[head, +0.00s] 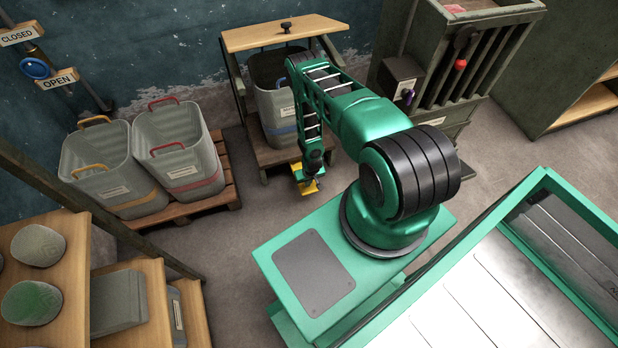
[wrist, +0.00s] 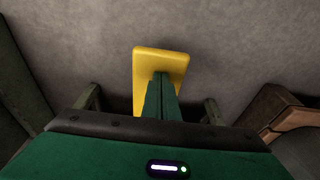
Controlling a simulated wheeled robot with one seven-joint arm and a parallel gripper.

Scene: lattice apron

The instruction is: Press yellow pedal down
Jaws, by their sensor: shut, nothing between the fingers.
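The yellow pedal (head: 309,186) shows in the head view at the foot of a wooden-topped stand, low near the floor. Part of it is hidden behind the end of my arm. In the wrist view the yellow pedal (wrist: 145,66) is a flat plate with rounded corners. My gripper (wrist: 162,77) is shut and empty, with its green fingers over the pedal's plate. In the head view my gripper (head: 307,182) points down at the pedal. I cannot tell whether the fingertips touch it or how far it is pressed.
The stand (head: 280,35) has a lidded top and a grey bin (head: 279,127) inside. Two grey bins (head: 97,172) with yellow and red handles sit on a pallet (head: 215,197) at left. A dark cabinet (head: 432,50) with a red knob stands at right. Floor (head: 215,245) in front is clear.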

